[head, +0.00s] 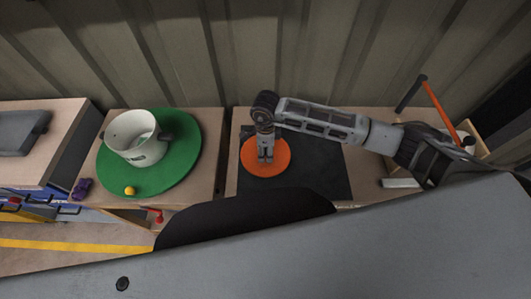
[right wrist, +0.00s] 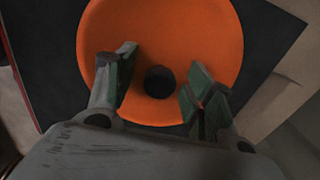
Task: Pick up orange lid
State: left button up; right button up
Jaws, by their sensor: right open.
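The orange lid (head: 279,163) is a flat round disc lying on a black mat (head: 325,170) on the right-hand table. In the right wrist view the lid (right wrist: 165,35) fills the upper middle and has a dark round knob (right wrist: 160,82) on it. My right gripper (head: 266,158) is over the lid, pointing down. In the right wrist view its open fingers (right wrist: 160,90) stand on either side of the knob, apart from it. The height of the fingertips above the lid is hard to tell. My left gripper is not in view.
A white pot (head: 131,137) stands on a round green mat (head: 178,175) on the left-hand table, with a yellow ball (head: 130,190) and a purple object (head: 82,188) near it. An orange-handled hammer (head: 440,110) is at the right. A corrugated wall is behind.

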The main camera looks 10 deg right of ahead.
jog(key=c, duration=1.2)
jog(key=shift+o, duration=0.2)
jog(key=shift+r, duration=0.2)
jog(key=shift+r, duration=4.85)
